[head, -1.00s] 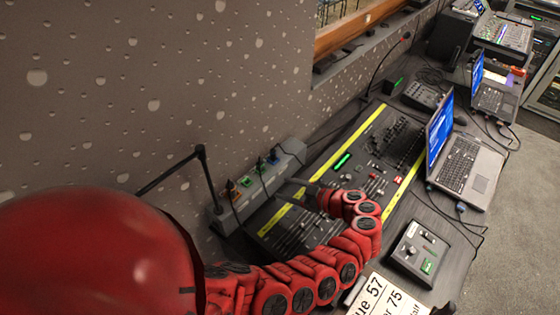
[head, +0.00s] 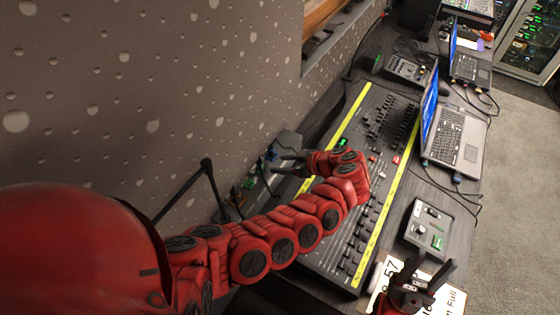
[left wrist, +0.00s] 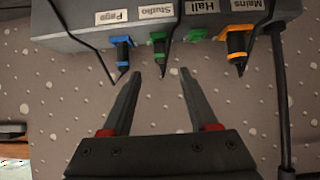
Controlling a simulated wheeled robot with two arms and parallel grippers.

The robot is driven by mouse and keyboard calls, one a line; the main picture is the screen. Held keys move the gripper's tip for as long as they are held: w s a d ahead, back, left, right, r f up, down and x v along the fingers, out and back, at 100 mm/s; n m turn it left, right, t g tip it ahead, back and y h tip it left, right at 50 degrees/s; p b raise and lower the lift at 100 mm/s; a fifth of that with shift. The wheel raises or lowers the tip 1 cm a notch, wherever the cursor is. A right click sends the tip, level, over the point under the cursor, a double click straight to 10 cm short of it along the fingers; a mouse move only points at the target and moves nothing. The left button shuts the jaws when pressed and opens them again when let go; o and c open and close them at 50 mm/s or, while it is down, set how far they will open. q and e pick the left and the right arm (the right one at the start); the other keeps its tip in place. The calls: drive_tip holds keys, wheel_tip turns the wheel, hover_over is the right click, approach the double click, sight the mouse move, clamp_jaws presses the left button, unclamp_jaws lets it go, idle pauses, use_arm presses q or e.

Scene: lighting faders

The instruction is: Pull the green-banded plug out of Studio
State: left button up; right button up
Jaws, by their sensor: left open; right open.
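The green-banded plug (left wrist: 159,46) sits in Studio with a black cable. My left gripper (left wrist: 160,73) is open and empty, its fingertips either side of the plug's line but short of it. In the head view, my left gripper (head: 277,164) is beside the box (head: 289,139), which my arm partly hides. My right gripper (head: 430,275) is open over the white card.
A blue-banded plug (left wrist: 122,50) sits in Page and an orange-banded plug (left wrist: 238,42) in Mains. Hall shows a green-ringed socket (left wrist: 198,34) without a visible plug. The fader console (head: 350,240) lies beside my left arm. A black bar (left wrist: 280,90) stands near Mains.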

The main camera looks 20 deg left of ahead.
sight(263, 163)
use_arm(q)
drive_tip(key=b+x, duration=0.1)
drive_tip(key=x, duration=0.7)
clamp_jaws()
drive_tip(key=shift+r, duration=0.1)
idle(0.5)
drive_tip(key=shift+r+p, duration=2.2)
drive_tip(key=shift+r, duration=0.05)
